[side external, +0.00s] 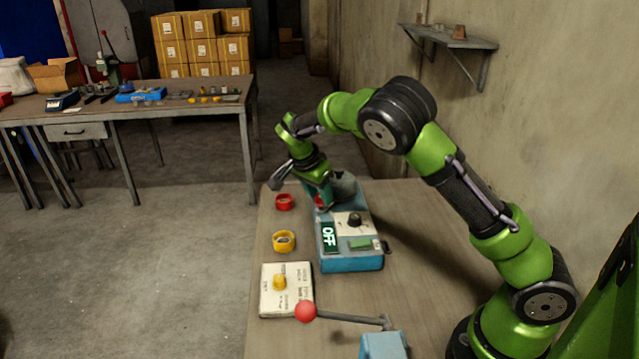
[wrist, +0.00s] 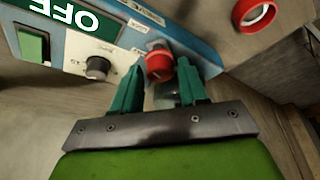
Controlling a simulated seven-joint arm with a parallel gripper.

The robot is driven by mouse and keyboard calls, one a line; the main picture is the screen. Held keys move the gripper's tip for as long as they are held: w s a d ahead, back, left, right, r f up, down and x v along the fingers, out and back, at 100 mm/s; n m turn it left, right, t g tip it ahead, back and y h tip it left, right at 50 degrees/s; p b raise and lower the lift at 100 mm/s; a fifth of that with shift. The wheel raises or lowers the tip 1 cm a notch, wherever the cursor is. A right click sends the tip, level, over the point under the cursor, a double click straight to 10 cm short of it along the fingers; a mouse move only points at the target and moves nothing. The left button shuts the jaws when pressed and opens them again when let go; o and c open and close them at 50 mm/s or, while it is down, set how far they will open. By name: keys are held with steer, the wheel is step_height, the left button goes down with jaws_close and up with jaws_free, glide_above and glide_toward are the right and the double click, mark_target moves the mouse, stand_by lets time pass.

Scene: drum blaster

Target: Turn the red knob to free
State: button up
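The red knob (wrist: 159,65) is on the blue machine (side external: 350,262), near its far end. In the wrist view it sits between the two green fingers of my gripper (wrist: 160,64). The fingers are apart, one on each side of it, with what looks like a narrow gap to each. I cannot tell whether either finger touches it. In the side external view my gripper (side external: 322,193) reaches down at the machine's far end and hides most of the red knob (side external: 318,201). The machine's display (wrist: 68,14) reads OFF.
A black knob (side external: 354,220) and a green switch (side external: 360,244) are on the machine. Left of it are a red ring (side external: 284,202), a yellow ring (side external: 284,241) and a panel (side external: 272,303) with a yellow knob. A red-balled lever (side external: 306,312) is in front.

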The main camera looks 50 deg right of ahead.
steer(key=c, duration=0.7)
steer(key=shift+c, duration=0.2)
steer(key=shift+n, duration=0.3)
jaws_close()
steer(key=n, duration=0.1)
steer(key=n+t, duration=0.1)
steer(key=n, duration=0.2)
steer(key=shift+s+d+t, duration=0.1)
steer(key=shift+s+t, duration=0.15)
steer(key=shift+t, duration=0.15)
steer(key=n, duration=0.2)
steer(key=n+t+y, duration=0.1)
steer(key=n, duration=0.1)
steer(key=shift+s+d+r+n+t, duration=0.1)
steer(key=shift+d+n+t, duration=0.05)
steer(key=shift+n+t, duration=0.2)
steer(key=n+y, duration=0.1)
steer(key=n, duration=0.1)
steer(key=n+t, duration=0.1)
steer(key=n, duration=0.1)
steer(key=shift+s+d+n+y, duration=0.1)
steer(key=shift+d+n+y, duration=0.15)
steer(key=shift+y, duration=0.15)
steer(key=shift+n+y, duration=0.8)
steer(key=shift+n, duration=1.2)
steer(key=o, duration=1.1)
jaws_free()
steer(key=shift+c, duration=0.2)
